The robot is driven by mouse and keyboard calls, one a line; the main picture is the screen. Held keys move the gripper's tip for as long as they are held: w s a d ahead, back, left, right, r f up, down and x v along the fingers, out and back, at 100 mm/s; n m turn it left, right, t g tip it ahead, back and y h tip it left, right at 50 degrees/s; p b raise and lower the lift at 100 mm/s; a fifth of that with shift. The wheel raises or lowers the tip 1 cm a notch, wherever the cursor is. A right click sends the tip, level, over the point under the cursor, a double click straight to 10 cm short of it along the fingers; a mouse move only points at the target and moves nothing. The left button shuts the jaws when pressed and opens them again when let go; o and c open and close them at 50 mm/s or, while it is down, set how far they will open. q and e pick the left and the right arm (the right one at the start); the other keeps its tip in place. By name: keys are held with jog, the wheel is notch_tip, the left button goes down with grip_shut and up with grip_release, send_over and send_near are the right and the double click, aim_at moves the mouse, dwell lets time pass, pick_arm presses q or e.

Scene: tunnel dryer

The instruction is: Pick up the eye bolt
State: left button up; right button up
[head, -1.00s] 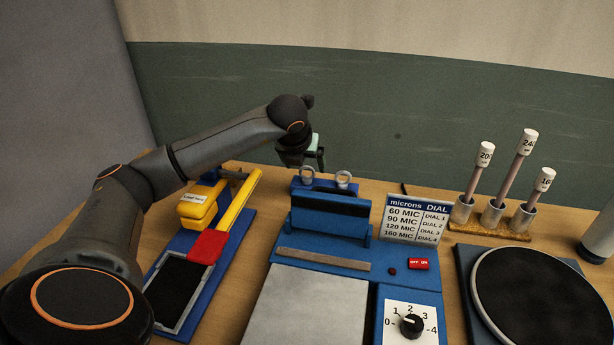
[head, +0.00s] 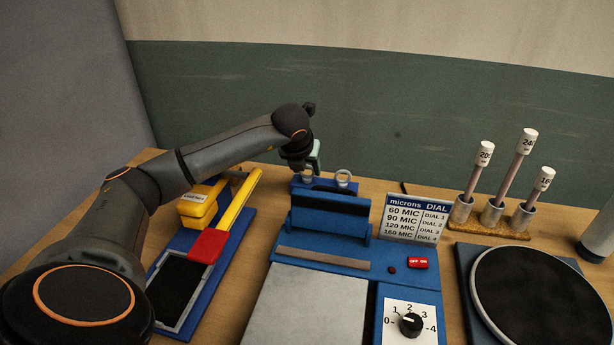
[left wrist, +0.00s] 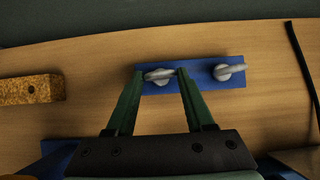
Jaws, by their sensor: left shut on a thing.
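Two metal eye bolts stand in a small blue block (left wrist: 205,84) behind the blue machine. The left eye bolt (left wrist: 159,76) is between the fingertips of my left gripper (left wrist: 161,73), which is shut on it. In the head view my left gripper (head: 308,168) reaches down over this bolt from above and hides part of its ring. The bolt is still at the block. The right eye bolt (head: 343,178) stands free beside it and also shows in the left wrist view (left wrist: 228,71). My right gripper is not in view.
In front are the blue machine (head: 328,217), a dial chart (head: 417,219) and a control panel. A yellow-handled tool (head: 240,200) lies left. Labelled rods (head: 476,170) stand at the right. A speckled tan block (left wrist: 30,89) lies left in the wrist view; a black cable (left wrist: 302,65) is right.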

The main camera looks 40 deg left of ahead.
pick_arm(q)
grip_shut()
jog(key=shift+r, duration=0.6)
notch_tip(320, 180, up, 2)
jog(key=shift+d+r, duration=0.1)
jog(key=shift+r, duration=0.1)
jog(key=s+d+r, duration=0.3)
jog(key=d+r, duration=0.6)
jog(key=d, duration=0.4)
jog(key=shift+s+d+r+b, duration=0.15)
jog(key=shift+s+r+b, duration=0.05)
jog(key=shift+s+b, duration=0.25)
